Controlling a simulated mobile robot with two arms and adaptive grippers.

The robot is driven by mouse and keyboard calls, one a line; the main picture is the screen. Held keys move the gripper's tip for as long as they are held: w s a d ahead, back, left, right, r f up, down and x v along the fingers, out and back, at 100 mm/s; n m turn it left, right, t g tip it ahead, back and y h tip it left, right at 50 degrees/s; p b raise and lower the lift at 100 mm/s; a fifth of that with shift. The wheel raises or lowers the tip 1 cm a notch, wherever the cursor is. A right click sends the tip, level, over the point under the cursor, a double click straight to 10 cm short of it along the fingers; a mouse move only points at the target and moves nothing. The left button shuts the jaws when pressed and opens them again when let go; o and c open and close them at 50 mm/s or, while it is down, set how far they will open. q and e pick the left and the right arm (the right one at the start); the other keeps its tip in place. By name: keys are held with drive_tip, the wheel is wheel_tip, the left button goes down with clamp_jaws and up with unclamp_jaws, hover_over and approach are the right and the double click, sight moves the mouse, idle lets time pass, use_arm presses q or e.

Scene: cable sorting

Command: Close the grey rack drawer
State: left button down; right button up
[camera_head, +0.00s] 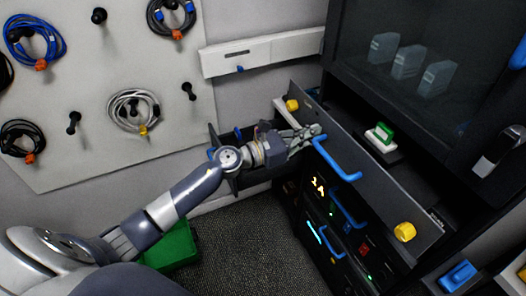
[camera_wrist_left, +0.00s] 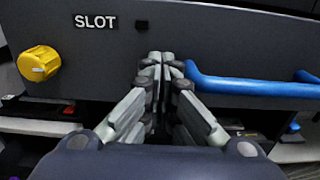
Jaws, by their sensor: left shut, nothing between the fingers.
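The grey rack drawer shows its long dark grey front (camera_head: 378,192) in the head view, standing out from the black rack with an open gap behind it. Its blue handle (camera_head: 337,160) is on the front, with a yellow knob (camera_head: 404,232) near one end and another yellow knob (camera_head: 292,105) near the other. My left gripper (camera_head: 317,130) is shut and empty, its tips at the front beside the handle's left end. In the left wrist view the shut fingertips (camera_wrist_left: 161,64) overlap the drawer front (camera_wrist_left: 235,40), between the SLOT label and the blue handle (camera_wrist_left: 250,88). Contact is unclear.
The black rack (camera_head: 360,235) has more blue handles and lit panels below the drawer. A green-handled item (camera_head: 380,135) lies behind the drawer front. Coiled cables hang on the pegboard (camera_head: 95,165) at left. A green bin (camera_head: 172,248) is on the floor. Carpet is clear at centre.

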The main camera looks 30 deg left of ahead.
sight(348, 129)
use_arm(q)
drive_tip(key=b+x, duration=0.3)
drive_tip(key=x, duration=1)
drive_tip(key=shift+w+d+f, duration=0.1)
drive_tip(key=shift+w+f, duration=0.05)
drive_tip(key=shift+w, duration=0.05)
drive_tip(key=shift+r, duration=0.25)
